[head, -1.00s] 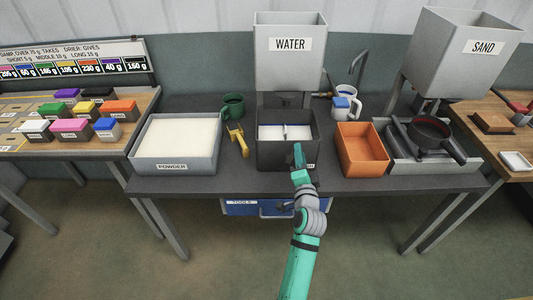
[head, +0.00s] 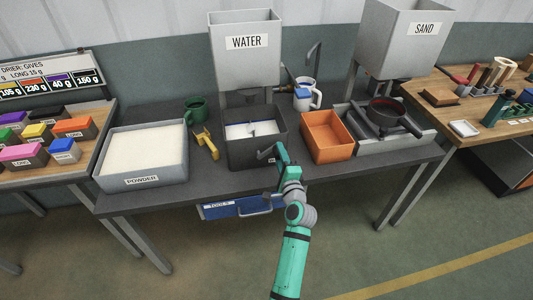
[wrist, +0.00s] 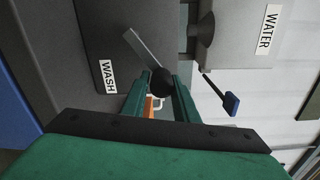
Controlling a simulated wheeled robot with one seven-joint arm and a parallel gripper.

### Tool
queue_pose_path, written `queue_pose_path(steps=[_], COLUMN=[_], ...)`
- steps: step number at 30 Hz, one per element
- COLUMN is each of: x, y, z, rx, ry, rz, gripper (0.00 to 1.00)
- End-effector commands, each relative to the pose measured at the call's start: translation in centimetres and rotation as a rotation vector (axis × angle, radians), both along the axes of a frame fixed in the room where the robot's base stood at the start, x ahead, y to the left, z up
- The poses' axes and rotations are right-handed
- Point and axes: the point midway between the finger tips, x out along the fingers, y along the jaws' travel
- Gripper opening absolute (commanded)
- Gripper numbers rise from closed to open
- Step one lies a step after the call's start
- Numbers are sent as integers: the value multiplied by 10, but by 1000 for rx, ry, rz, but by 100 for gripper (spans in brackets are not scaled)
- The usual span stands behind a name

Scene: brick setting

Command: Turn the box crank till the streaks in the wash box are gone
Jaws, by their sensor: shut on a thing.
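The dark grey wash box (head: 258,155) stands on the bench under the water hopper. Its WASH label shows in the wrist view (wrist: 108,77). Inside it are pale contents (head: 238,131) with a blue and white upright part across the middle; streaks are too small to tell. The box crank (head: 266,153) is a grey bar on the box's front right, also in the wrist view (wrist: 143,47), ending in a black round knob (wrist: 161,82). My gripper (head: 281,155) is shut on the knob, which sits between its green fingers in the wrist view (wrist: 160,92).
Left are a yellow tool (head: 207,144), a green mug (head: 196,109) and the powder tray (head: 143,182). A blue tools drawer (head: 238,208) sits below the bench top.

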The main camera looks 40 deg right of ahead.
Motion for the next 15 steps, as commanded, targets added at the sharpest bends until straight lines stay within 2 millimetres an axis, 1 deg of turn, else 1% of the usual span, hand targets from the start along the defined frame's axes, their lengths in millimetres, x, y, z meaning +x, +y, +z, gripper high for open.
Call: queue_pose_path(steps=[1, 6, 15], x=[3, 1, 1], y=[5, 1, 1], z=[-3, -4, -3], rx=[11, 21, 21], ry=[3, -2, -3], rz=[13, 8, 8], gripper=[0, 0, 0])
